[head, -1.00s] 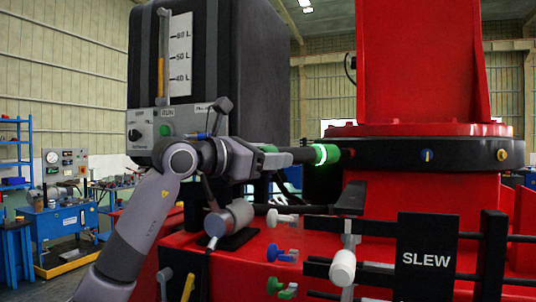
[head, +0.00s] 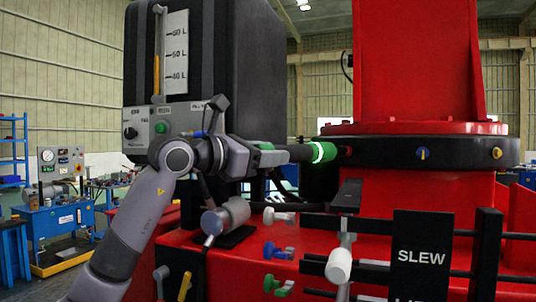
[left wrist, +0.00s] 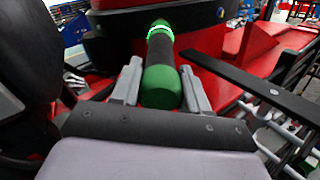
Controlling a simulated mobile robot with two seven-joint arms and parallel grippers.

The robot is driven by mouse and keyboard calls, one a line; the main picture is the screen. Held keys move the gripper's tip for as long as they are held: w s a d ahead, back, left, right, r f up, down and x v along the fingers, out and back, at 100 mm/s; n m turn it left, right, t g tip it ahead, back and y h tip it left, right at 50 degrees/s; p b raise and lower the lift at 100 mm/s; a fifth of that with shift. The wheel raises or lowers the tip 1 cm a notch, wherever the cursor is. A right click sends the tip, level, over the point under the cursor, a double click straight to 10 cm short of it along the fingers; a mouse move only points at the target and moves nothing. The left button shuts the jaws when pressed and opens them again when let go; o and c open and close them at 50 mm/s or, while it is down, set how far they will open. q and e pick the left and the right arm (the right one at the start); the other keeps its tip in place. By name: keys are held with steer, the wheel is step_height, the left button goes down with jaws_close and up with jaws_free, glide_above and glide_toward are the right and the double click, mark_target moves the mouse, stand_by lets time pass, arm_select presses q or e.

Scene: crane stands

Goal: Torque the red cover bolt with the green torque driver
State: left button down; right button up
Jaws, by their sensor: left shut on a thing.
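The green torque driver (head: 321,152) has a black body, green ends and a lit green ring. My left gripper (head: 272,157) is shut on its rear part and holds it level. Its front end points right at the red cover bolt (head: 347,151) on the side of the black ring (head: 385,152). The two look in contact or nearly so; I cannot tell which. In the left wrist view the driver's green butt (left wrist: 162,87) lies between my left gripper's fingers (left wrist: 161,88), and its far end hides the bolt. My right gripper is not in view.
A blue bolt (head: 423,153) and a yellow bolt (head: 497,153) sit further right on the ring. Below are coloured lever handles (head: 278,251), a white-knobbed lever (head: 339,264) and a SLEW sign (head: 421,257). A dark tank (head: 225,60) stands behind my left arm.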

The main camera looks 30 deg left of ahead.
arm_select(q)
steer(key=shift+w+d+r+p, duration=0.15)
steer(key=shift+w+p, duration=0.1)
steer(key=shift+w, duration=0.1)
steer(key=shift+w+d+r+p, duration=0.1)
steer(key=shift+w+p, duration=0.1)
steer(key=shift+w, duration=0.15)
stand_by(0.3)
steer(key=shift+w+p, duration=0.2)
steer(key=shift+p, duration=0.15)
stand_by(3.7)
steer(key=shift+s+a+b, duration=0.1)
steer(key=shift+s+b, duration=0.25)
steer(key=shift+s, duration=0.05)
steer(key=shift+b+v, duration=1)
steer(key=shift+v, duration=1.15)
steer(key=shift+f, duration=0.1)
